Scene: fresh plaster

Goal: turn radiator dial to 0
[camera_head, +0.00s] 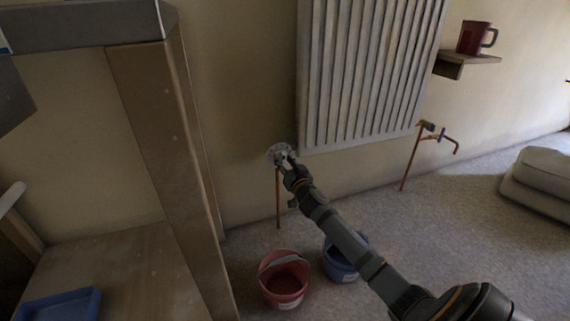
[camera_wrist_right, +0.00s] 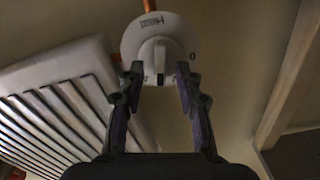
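The radiator dial (camera_head: 278,152) is a small whitish round knob at the lower left of the white radiator (camera_head: 372,75), on top of a copper pipe (camera_head: 278,205). In the right wrist view the dial (camera_wrist_right: 172,27) shows a white face with dark markings, a raised grip ridge (camera_wrist_right: 158,55) and a mark like a 0 at its right edge. My right gripper (camera_head: 287,163) is at the dial. In the wrist view its two fingers (camera_wrist_right: 160,76) are apart, one on each side of the ridge, with visible gaps; contact is not visible. My left gripper is not in view.
A red bucket (camera_head: 284,283) and a blue bucket (camera_head: 340,268) stand on the floor below my right arm. A wooden post (camera_head: 165,140) rises left of the dial. A red mug (camera_head: 474,37) sits on a small shelf (camera_head: 470,60) at right. Copper pipework (camera_head: 410,160) stands right of the radiator.

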